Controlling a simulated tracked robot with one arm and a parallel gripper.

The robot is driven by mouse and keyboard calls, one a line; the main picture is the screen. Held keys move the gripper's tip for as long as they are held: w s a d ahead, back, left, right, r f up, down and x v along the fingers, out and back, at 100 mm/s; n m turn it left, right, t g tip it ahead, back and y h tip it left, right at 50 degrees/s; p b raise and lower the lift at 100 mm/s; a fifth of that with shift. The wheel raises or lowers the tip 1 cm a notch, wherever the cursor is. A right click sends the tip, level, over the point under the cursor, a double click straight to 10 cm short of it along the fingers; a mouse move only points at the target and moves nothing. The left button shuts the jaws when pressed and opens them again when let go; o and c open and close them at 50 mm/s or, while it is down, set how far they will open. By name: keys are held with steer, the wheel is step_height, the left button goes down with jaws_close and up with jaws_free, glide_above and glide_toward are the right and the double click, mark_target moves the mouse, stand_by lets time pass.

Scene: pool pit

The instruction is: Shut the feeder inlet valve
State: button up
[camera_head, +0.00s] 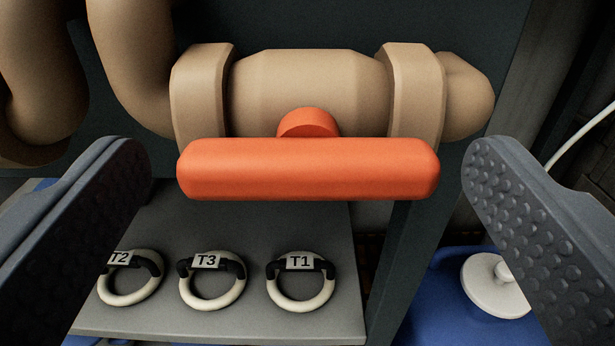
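The valve's orange-red bar handle (308,169) lies level, left to right, in front of the tan valve body (308,84). Its round orange stem (308,122) shows just above the bar. The handle runs in line with the tan pipe. My gripper (308,180) is open, with one dark grey fingertip on each side of the handle. Gaps show between the handle's ends and both fingers in the picture. Whether the fingertips reach as deep as the handle I cannot tell. No label names this valve.
A grey shelf (225,325) below holds ring tags T2 (130,278), T3 (212,278) and T1 (301,281). A tan pipe (125,60) bends down at the left. A blue surface (440,300) with a white round piece (497,287) lies lower right. A white cable (580,135) hangs at right.

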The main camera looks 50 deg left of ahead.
steer(key=c, duration=0.8)
steer(key=shift+d, duration=0.2)
steer(key=shift+a, duration=0.1)
